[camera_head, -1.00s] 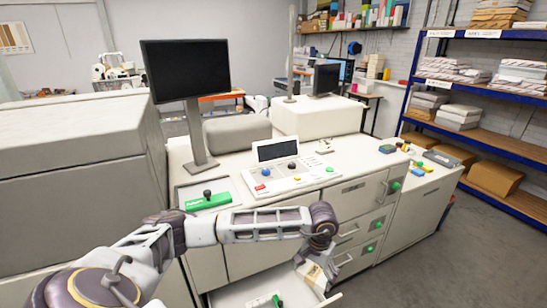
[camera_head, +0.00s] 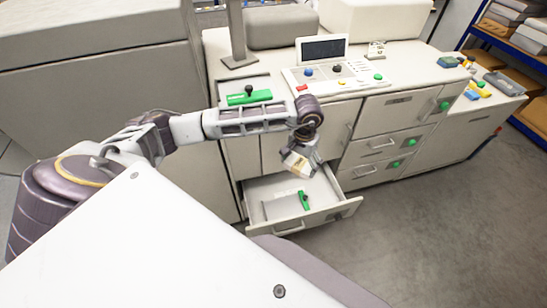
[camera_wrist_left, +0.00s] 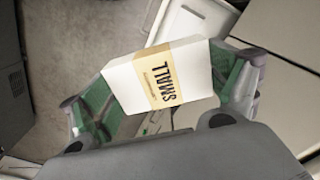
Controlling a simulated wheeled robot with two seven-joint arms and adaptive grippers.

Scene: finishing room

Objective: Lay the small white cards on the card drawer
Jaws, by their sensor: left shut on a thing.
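The small white cards (camera_head: 297,163) are a white pack with a tan paper band. My left gripper (camera_wrist_left: 163,82) is shut on the pack, with a green-padded finger at each end. In the head view my left gripper (camera_head: 303,157) holds the pack tilted, in the air above the open card drawer (camera_head: 333,212). The pack is apart from the drawer floor. A green-handled item (camera_head: 304,200) lies inside the drawer. My right gripper is not in view.
The control panel (camera_head: 335,76) with coloured buttons and the green-based joystick (camera_head: 249,97) sit on the cabinet top behind my arm. Shut drawers with green knobs (camera_head: 409,142) are to the right. The floor (camera_head: 430,235) at right is clear.

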